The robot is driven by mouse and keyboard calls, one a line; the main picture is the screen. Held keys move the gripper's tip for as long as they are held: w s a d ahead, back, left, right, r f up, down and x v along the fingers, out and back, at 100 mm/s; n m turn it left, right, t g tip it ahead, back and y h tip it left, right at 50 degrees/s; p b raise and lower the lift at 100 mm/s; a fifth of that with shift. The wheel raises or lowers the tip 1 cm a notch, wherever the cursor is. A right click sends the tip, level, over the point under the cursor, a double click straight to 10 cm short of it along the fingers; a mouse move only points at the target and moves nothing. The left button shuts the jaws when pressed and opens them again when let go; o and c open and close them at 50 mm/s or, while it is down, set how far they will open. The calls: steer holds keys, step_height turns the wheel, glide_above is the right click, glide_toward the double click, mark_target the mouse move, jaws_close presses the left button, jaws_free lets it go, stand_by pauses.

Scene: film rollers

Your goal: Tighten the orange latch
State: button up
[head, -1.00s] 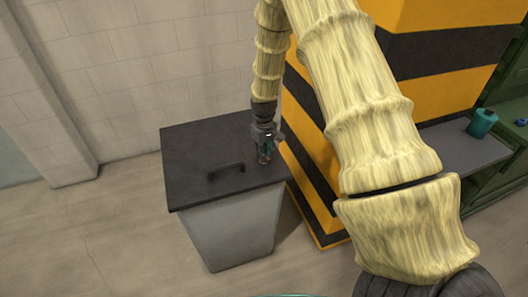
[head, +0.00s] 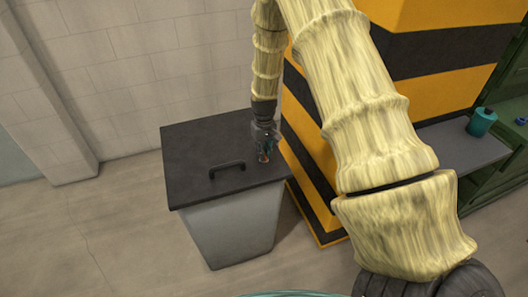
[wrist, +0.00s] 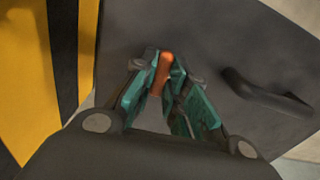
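The orange latch (wrist: 161,74) is a short, narrow bar at the top of the dark bin lid, near the lid's right side in the head view. My gripper (head: 264,155) points down at this spot, with teal fingers. In the wrist view my gripper (wrist: 163,70) has its fingertips drawn together on both sides of the latch, with the latch filling the gap between them. The latch's lower end and its base are hidden by the fingers. In the head view the latch shows only as a tiny orange-brown patch between the fingertips.
The grey bin's dark lid (head: 195,150) carries a curved black handle (head: 227,167) left of my gripper. A yellow and black striped pillar (head: 440,55) stands close on the right. A grey shelf with a teal cylinder (head: 481,122) is beyond it. The floor left of the bin is clear.

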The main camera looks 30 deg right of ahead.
steer(key=o, duration=0.4)
steer(key=shift+c, duration=0.2)
step_height(320, 180, up, 12)
stand_by(0.5)
stand_by(0.4)
